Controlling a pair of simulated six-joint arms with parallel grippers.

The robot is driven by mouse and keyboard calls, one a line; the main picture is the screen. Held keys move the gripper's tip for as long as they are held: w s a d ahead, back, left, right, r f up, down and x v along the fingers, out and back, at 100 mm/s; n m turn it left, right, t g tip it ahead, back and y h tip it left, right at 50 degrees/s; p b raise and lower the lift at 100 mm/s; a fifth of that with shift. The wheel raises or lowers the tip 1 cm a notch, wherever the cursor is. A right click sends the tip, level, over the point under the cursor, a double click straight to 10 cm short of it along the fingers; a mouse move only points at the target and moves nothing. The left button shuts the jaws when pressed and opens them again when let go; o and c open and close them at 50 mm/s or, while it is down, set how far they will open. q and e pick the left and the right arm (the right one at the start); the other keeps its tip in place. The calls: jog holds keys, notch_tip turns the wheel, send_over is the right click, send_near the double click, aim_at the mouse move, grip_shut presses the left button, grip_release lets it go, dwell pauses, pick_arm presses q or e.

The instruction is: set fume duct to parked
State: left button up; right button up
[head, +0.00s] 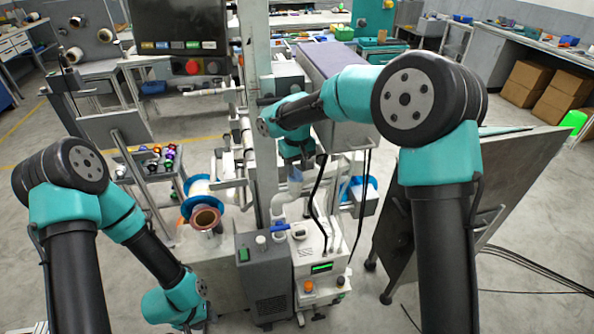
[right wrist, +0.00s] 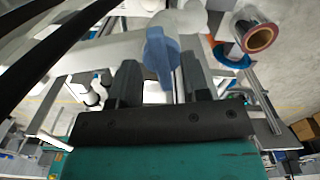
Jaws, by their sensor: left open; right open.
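The fume duct appears to be the pale pipe (right wrist: 100,55) with a blue handle (right wrist: 160,58) in the right wrist view. In the head view, a white curved pipe (head: 281,205) stands beside the grey post. My right gripper (right wrist: 158,76) is open, with its two dark fingers on either side of the blue handle. I cannot tell whether they touch it. In the head view my right arm's teal wrist hides most of that spot. My left gripper (head: 190,322) is low at the bottom edge, left of the grey cabinet, with its fingers mostly hidden.
A white machine (head: 318,262) with a green display and a blue lever (head: 287,227) stands beside a grey cabinet (head: 262,275). A copper reel (head: 206,217) is left of the post (head: 258,120). A dark panel (head: 500,190) leans at right. Cables hang near the machine.

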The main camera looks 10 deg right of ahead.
jog(key=shift+f, duration=0.9)
grip_shut()
